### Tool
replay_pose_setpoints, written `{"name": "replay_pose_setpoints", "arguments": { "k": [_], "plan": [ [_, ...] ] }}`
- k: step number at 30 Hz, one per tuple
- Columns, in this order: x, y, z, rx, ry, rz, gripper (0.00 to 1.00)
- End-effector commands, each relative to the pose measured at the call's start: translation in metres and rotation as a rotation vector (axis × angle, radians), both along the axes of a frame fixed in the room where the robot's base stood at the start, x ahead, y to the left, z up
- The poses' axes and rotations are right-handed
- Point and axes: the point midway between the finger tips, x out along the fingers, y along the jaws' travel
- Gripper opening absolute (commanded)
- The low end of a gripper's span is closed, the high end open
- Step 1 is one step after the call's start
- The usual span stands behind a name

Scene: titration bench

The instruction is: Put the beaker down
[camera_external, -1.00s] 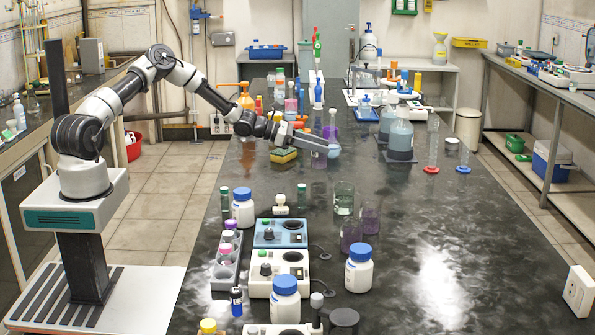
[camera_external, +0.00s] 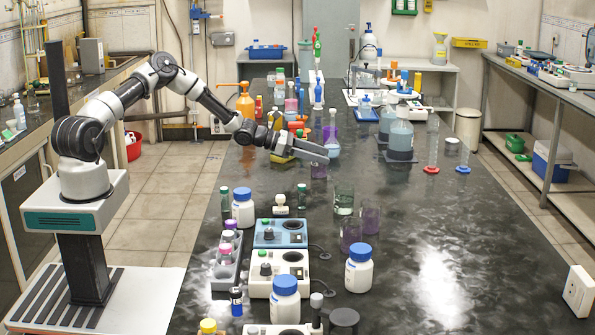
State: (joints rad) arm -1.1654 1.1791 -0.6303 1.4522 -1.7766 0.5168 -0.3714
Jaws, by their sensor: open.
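My gripper (camera_external: 322,154) is open, with its fingers pointing right over the far middle of the black bench. A small purple beaker (camera_external: 319,170) stands upright on the bench just below the fingertips; its upper part is hidden by the gripper. I cannot tell whether the fingers touch it. Three more beakers stand nearer the camera, apart from the gripper: a clear greenish one (camera_external: 343,200), a purple one (camera_external: 370,220) and a darker purple one (camera_external: 351,236).
A round-bottomed flask (camera_external: 332,147) stands close behind the fingertips. A yellow block (camera_external: 282,159) lies below my wrist. Bottles with blue liquid (camera_external: 401,134) and measuring cylinders (camera_external: 432,145) stand to the right.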

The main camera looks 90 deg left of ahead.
Motion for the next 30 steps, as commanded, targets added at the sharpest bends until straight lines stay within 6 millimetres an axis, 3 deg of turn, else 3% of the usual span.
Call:
{"name": "replay_pose_setpoints", "arguments": {
  "k": [5, 18, 24, 30],
  "plan": [
    [-0.013, 0.002, 0.007, 0.0, 0.002, 0.002, 0.63],
    [-0.098, 0.005, 0.034, 0.001, 0.001, 0.002, 0.63],
    [-0.114, 0.005, 0.038, -0.001, 0.001, 0.0, 0.63],
    [-0.115, 0.005, 0.038, 0.0, 0.001, 0.0, 0.63]
  ]
}}
